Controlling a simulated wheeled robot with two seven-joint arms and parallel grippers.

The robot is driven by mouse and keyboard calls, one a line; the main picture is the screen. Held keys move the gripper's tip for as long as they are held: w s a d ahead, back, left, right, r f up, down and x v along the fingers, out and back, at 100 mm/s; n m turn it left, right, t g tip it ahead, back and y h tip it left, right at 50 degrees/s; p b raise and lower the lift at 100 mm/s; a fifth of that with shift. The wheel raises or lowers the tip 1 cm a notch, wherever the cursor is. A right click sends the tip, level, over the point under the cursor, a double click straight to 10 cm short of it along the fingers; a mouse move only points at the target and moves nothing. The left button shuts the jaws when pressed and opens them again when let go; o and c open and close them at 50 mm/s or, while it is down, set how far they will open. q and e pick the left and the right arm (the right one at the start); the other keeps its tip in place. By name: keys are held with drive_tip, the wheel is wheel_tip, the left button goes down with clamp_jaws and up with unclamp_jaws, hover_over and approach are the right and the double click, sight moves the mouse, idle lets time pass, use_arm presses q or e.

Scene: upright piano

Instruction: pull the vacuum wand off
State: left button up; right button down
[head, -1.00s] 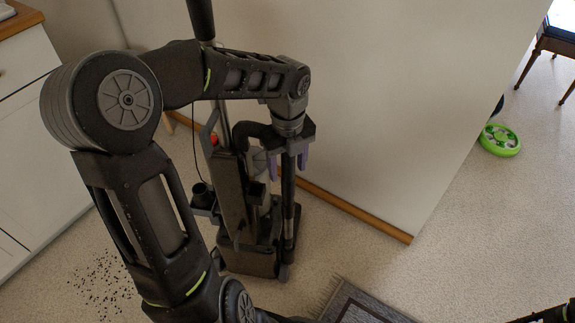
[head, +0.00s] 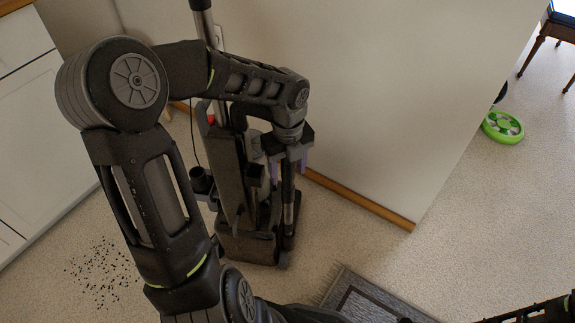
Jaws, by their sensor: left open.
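A dark upright vacuum (head: 232,190) stands on the floor against the white wall. Its vacuum wand (head: 289,205) is the thin upright tube on its right side, dark with a lighter metallic stretch lower down. My left gripper (head: 289,163) points down at the upper part of the wand. Its purple fingers are open, one to each side of the tube. The wand's top is hidden by my gripper and wrist, and I cannot tell whether the fingers touch it. My right gripper is not visible; only part of my right arm shows at the lower right edge.
A wall corner with a wooden baseboard (head: 362,200) is close behind and right of the vacuum. A grey rug (head: 365,301) lies in front. Dark crumbs (head: 103,272) are scattered at left, near white cabinets (head: 40,135). A green disc (head: 503,127) lies far right.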

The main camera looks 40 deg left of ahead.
use_arm(q)
clamp_jaws()
idle(0.6)
idle(0.7)
